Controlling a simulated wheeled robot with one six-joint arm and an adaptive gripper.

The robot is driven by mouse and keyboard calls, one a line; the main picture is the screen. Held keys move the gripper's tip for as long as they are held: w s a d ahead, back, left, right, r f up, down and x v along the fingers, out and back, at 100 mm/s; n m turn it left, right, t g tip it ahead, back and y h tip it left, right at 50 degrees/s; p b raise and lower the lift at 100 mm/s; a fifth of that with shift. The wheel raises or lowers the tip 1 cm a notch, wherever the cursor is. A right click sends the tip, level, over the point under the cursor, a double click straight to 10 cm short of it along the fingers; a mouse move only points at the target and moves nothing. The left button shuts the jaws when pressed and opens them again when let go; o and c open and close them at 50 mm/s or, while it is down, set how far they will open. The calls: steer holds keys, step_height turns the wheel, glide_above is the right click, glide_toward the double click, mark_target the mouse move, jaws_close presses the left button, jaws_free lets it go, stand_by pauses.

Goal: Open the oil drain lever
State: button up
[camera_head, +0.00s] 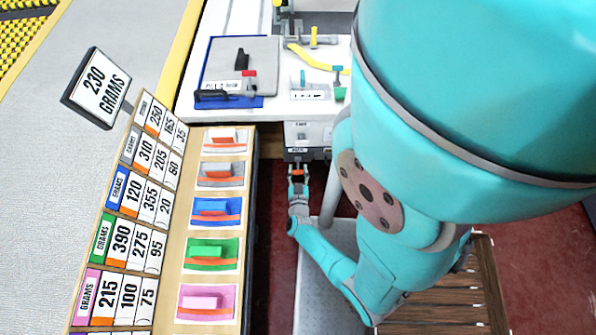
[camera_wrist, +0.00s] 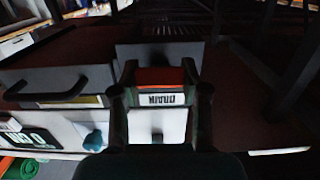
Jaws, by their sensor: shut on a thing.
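The oil drain lever (camera_wrist: 160,77) is an orange-red piece. In the wrist view it sits between my fingers, just beside a white label (camera_wrist: 160,99) reading "DRAIN", upside down in the picture. My gripper (camera_wrist: 160,94) is shut on the lever, with one dark finger on each side. In the head view my gripper (camera_head: 298,180) is low, in front of the white machine cabinet, with a bit of orange between its fingers. A grey plate (camera_wrist: 160,53) lies behind the lever. The rest of the lever's mount is hidden by my gripper.
A dark handle (camera_wrist: 60,90) on a grey box is left of my gripper in the wrist view. In the head view, a wooden rack (camera_head: 170,240) with colored blocks is at left, and a white worktop (camera_head: 190,100) with a blue mat is above. A wooden slatted platform (camera_head: 445,297) is lower right.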

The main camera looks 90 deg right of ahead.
mark_target(298, 164)
steer(key=shift+r+y, duration=0.55)
steer(key=shift+y, duration=0.6)
steer(key=shift+r+y, duration=0.5)
steer(key=shift+y, duration=0.65)
steer(key=shift+w+d+r+g+y, duration=0.1)
steer(key=shift+r+y, duration=0.15)
steer(key=shift+y, duration=0.4)
steer(key=shift+s+d+r+g+y, duration=0.1)
steer(key=shift+r+y, duration=0.2)
steer(key=shift+y, duration=0.3)
steer(key=shift+w+d+r+g+y, duration=0.1)
steer(key=shift+r+y, duration=0.15)
steer(key=shift+y, duration=0.4)
steer(key=shift+r+y, duration=0.15)
steer(key=shift+y, duration=0.45)
steer(key=o, duration=1.2)
steer(key=shift+c, duration=0.2)
steer(key=shift+a, duration=0.1)
steer(key=v, duration=1.1)
steer(key=shift+a+r, duration=0.2)
steer(key=shift+r, duration=0.15)
